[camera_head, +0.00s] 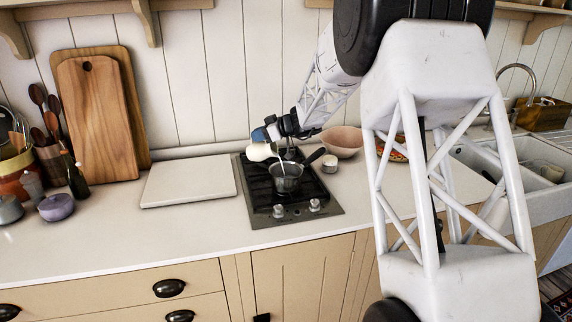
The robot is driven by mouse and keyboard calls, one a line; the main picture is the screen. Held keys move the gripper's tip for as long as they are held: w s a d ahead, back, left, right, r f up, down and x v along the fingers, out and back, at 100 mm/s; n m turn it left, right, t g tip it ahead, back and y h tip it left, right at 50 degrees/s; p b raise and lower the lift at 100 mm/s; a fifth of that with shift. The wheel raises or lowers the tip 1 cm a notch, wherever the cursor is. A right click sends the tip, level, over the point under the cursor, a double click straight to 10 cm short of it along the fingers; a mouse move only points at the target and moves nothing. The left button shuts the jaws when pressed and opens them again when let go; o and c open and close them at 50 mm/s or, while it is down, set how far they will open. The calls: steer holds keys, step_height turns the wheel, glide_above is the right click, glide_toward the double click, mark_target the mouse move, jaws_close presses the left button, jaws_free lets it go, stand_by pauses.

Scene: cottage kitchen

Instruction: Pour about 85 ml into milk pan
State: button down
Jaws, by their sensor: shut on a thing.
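The milk pan (286,180) is a small grey metal pan on the black two-knob hob, its dark handle pointing up and to the right. My gripper (268,138) is above and behind the pan. It is shut on a white vessel (260,152) with a blue part at its top left. The vessel is tilted to the right, its mouth end toward the pan. A thin pale stream (280,160) seems to run from it down into the pan. The level inside the pan is too small to tell.
The hob (262,203) has free space at its front. A pink bowl (342,141) and a small white cup (330,163) stand right of the pan. A pale board (188,181) lies to the left. My arm hides part of the counter at right.

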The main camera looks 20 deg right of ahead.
steer(key=shift+s+d+r+y, duration=0.15)
steer(key=shift+d+r+y, duration=0.1)
steer(key=shift+d+y, duration=0.05)
stand_by(0.4)
steer(key=shift+s+d+r+t+y, duration=0.25)
steer(key=shift+s+d+t+y, duration=0.2)
steer(key=shift+d, duration=0.2)
steer(key=shift+s+d+r+t+y, duration=0.25)
steer(key=shift+s+d+t+y, duration=0.1)
steer(key=shift+d+y, duration=0.25)
stand_by(0.4)
steer(key=w+a+h, duration=0.1)
steer(key=a+f+g+h, duration=0.1)
steer(key=a, duration=0.1)
steer(key=shift+w, duration=0.4)
steer(key=shift+w+a+f+g+h, duration=0.2)
steer(key=shift+f+g+h, duration=0.3)
steer(key=shift+h, duration=0.25)
steer(key=shift+a, duration=0.15)
